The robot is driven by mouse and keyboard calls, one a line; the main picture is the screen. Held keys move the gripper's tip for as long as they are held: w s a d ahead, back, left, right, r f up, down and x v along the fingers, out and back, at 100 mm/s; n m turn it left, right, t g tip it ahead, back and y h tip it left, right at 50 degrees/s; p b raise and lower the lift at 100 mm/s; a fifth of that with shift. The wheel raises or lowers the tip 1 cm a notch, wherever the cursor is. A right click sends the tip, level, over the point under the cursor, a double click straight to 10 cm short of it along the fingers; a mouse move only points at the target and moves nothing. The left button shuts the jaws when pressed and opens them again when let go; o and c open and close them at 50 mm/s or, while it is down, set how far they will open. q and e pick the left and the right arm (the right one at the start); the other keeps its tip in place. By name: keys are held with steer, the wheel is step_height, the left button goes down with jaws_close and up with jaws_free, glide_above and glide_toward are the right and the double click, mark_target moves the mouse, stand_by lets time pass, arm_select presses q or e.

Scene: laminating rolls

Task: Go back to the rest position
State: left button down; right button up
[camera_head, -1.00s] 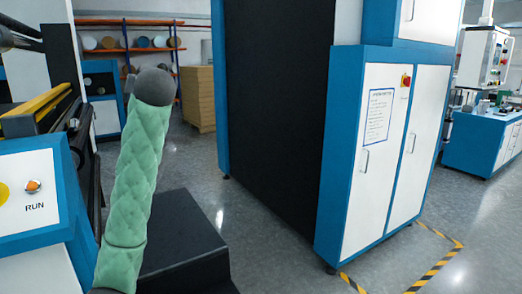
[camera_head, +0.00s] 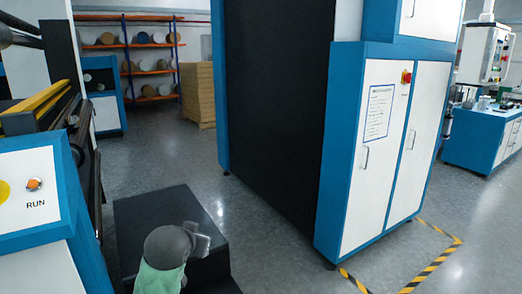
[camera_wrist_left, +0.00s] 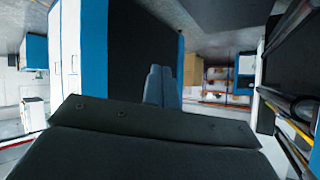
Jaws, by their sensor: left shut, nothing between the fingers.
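My left gripper (camera_head: 205,240) shows low in the head view, in front of the black step. My green-sleeved arm with its grey wrist comes in at the bottom edge. In the left wrist view the two grey fingers (camera_wrist_left: 161,86) are side by side and closed, with nothing between them. My right gripper is in neither view.
A blue machine with a RUN button (camera_head: 34,184) stands at the left, beside a low black step (camera_head: 155,207). A blue and white cabinet (camera_head: 385,150) stands at the right, with striped floor tape (camera_head: 440,262) around it. Open grey floor lies between them.

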arm_select(q)
steer(key=s+d+f+g+h, duration=0.1)
steer(key=s+f+g, duration=0.8)
steer(key=s+f, duration=2.5)
steer(key=s+d, duration=0.2)
steer(key=s, duration=0.2)
steer(key=shift+d+f+n+p, duration=0.15)
steer(key=shift+f+n+p, duration=0.15)
steer(key=shift+f+p, duration=0.05)
